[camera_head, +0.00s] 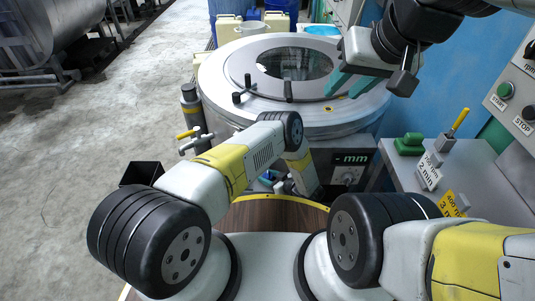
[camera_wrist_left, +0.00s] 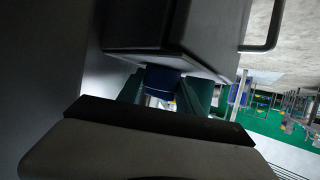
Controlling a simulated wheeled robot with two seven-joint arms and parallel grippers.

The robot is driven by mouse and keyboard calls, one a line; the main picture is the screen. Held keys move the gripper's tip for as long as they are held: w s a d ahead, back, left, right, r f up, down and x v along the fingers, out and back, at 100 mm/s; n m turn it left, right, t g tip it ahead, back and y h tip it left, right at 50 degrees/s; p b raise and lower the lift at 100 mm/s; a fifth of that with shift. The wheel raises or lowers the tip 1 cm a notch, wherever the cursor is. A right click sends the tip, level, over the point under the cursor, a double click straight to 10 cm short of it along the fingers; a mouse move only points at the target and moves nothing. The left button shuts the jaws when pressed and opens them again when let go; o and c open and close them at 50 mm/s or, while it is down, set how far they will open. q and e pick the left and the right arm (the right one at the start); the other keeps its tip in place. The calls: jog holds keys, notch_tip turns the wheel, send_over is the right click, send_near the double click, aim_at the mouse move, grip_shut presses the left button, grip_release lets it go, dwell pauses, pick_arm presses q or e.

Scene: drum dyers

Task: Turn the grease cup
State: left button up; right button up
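In the left wrist view, a dark blue round piece (camera_wrist_left: 164,78), which looks like the grease cup, sits under a dark box-shaped housing (camera_wrist_left: 165,35). The teal fingers of my left gripper (camera_wrist_left: 164,94) stand on either side of it. Whether they press on it or only surround it I cannot tell. In the head view, my left gripper (camera_head: 273,180) is low at the front of the round machine (camera_head: 300,115), mostly hidden by my forearm. My right gripper (camera_head: 338,66) hangs over the right side of the machine's lid, its teal fingers apart and empty.
A grey side table (camera_head: 440,165) at the right carries a green block (camera_head: 409,144) and small labelled stands. A control panel (camera_head: 515,95) is at the far right. A dark cylinder with a yellow-handled valve (camera_head: 190,115) stands left of the machine.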

pick_arm(q)
jog(key=shift+c, duration=0.5)
jog(key=shift+m+t+h, duration=0.3)
jog(key=shift+m, duration=0.1)
jog(key=m+t+h, duration=0.1)
jog(key=m+h, duration=0.2)
jog(key=shift+t, duration=0.4)
jog(key=m+t+h, duration=0.1)
jog(key=m+h, duration=0.3)
jog(key=h, duration=0.1)
jog(key=shift+a+m, duration=0.1)
jog(key=shift+m, duration=0.2)
jog(key=m+h, duration=0.3)
jog(key=h, duration=0.1)
jog(key=shift+m, duration=0.3)
jog(key=shift+m+g+h, duration=1)
jog(key=shift+m+h, duration=1.1)
jog(key=shift+h, duration=0.4)
jog(key=shift+r, duration=0.1)
